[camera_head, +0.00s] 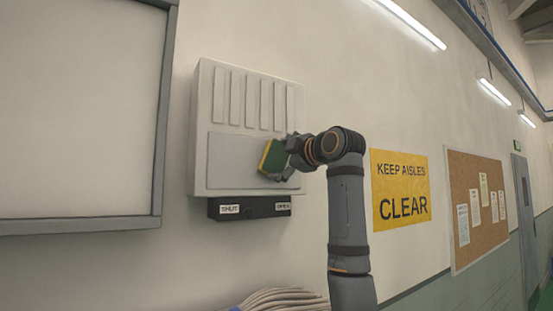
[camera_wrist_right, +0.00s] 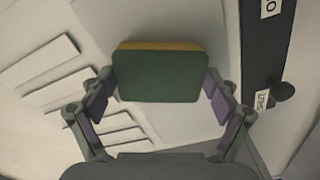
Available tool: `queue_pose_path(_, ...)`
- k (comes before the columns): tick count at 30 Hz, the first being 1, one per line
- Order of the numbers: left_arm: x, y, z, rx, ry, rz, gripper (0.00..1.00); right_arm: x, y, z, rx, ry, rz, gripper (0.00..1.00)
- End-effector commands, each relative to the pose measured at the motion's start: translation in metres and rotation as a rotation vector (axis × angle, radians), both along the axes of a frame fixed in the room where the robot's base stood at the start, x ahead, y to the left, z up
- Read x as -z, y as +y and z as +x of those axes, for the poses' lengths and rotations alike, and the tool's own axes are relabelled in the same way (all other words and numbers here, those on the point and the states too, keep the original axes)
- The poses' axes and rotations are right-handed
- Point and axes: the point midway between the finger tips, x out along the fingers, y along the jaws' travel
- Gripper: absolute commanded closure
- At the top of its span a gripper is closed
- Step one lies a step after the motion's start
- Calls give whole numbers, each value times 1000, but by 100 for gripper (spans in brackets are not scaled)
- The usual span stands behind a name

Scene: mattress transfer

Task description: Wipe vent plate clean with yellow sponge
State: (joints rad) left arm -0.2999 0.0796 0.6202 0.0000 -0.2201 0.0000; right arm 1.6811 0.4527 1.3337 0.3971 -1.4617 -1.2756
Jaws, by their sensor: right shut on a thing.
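The vent plate (camera_head: 232,163) is a pale wall panel with several vertical slats above a flat grey area. My right gripper (camera_head: 280,157) is at the right side of that flat area, shut on the sponge (camera_head: 270,157), which has a green face and a yellow layer. In the right wrist view the sponge (camera_wrist_right: 160,75) sits between the two fingers, its yellow side toward the plate (camera_wrist_right: 180,115). I cannot tell for sure whether the sponge touches the plate. No clear dirt marks show. My left gripper is out of view.
A black box (camera_head: 262,207) with SHUT and OPEN labels is mounted just under the plate. A framed white board (camera_head: 75,110) hangs at the left. A yellow KEEP AISLES CLEAR sign (camera_head: 400,188) and a cork board (camera_head: 470,240) are at the right. Grey hoses (camera_head: 280,299) lie below.

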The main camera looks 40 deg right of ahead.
Motion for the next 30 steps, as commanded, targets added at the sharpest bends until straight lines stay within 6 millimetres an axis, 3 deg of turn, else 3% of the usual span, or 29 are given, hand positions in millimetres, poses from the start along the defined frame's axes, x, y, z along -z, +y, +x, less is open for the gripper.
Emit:
queue_pose_path(14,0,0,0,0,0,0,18,0,-38,-1,2,1,0,25)
queue_pose_path(22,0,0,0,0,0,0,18,0,-33,0,0,0,0,25)
queue_pose_path(30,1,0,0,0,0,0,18,0,-7,0,-2,0,-1,25)
